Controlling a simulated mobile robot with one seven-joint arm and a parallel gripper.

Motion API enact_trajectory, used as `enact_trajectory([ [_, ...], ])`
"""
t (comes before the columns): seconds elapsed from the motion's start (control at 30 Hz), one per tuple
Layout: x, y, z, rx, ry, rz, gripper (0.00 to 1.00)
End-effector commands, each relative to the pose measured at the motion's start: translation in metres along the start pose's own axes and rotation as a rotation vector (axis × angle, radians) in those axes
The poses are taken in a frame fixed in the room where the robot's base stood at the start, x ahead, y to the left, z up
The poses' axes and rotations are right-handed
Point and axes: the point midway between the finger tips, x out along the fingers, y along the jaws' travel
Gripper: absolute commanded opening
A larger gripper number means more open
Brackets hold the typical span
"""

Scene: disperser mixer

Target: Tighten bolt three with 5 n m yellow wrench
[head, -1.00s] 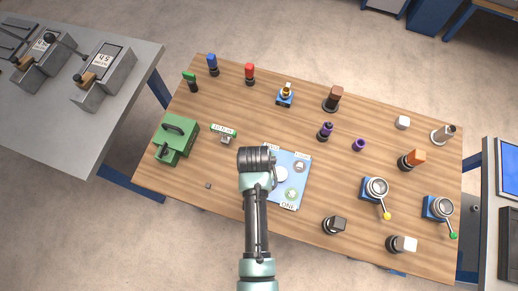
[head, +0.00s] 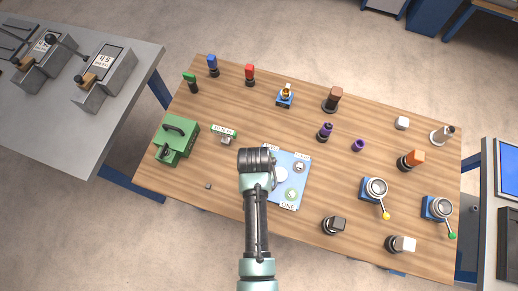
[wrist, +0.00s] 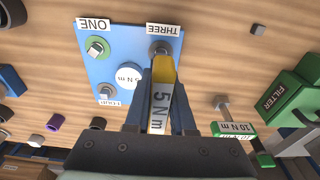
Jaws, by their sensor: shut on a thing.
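My gripper (wrist: 155,125) is shut on the yellow wrench (wrist: 163,70), which is marked 5 N m. The wrench points away from my gripper toward bolt three (wrist: 160,48), at the corner of the blue plate labelled THREE. Its tip overlaps the bolt in the wrist view; I cannot tell whether it is seated on it. In the head view my arm covers part of the plate (head: 291,170), and my gripper is hidden.
A green 10 N m wrench (head: 224,131) rests on a holder left of the plate. A green filter box (head: 177,140) stands farther left. Several bottles and the lever devices (head: 375,190) stand to the right and back. A small dark cube (head: 208,186) lies near the front.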

Motion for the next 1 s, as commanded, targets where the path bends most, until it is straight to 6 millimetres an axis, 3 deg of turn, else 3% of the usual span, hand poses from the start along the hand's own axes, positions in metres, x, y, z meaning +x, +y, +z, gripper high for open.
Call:
enact_trajectory([
  [1.0, 0.023, 0.0, 0.002, 0.0, 0.002, -0.001, 0.0],
])
